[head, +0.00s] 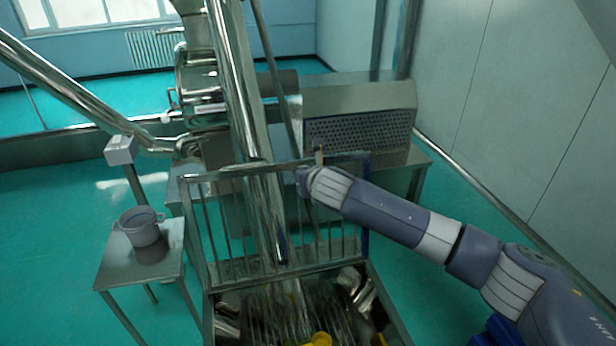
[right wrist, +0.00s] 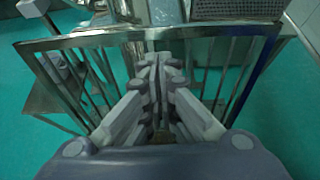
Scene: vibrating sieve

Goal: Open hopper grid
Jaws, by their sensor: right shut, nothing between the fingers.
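The hopper grid (head: 222,173), a metal frame with several bars, stands raised, nearly upright, at the far edge of the hopper (head: 396,318). The hopper's mouth shows open below it, with a yellow item (head: 320,339) at the bottom edge of the view. The grid's top bar also crosses the right wrist view (right wrist: 90,40). My right gripper (right wrist: 158,62) is shut and empty, with its fingers overlapping the grid's upper middle; I cannot tell if they touch it. In the head view my right arm reaches the grid's top and mostly hides the fingers. My left gripper is not in view.
A small metal table (head: 115,265) with a grey pot (head: 143,232) stands to the left. A machine with a perforated panel (head: 360,133) stands behind. The wall is at the right.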

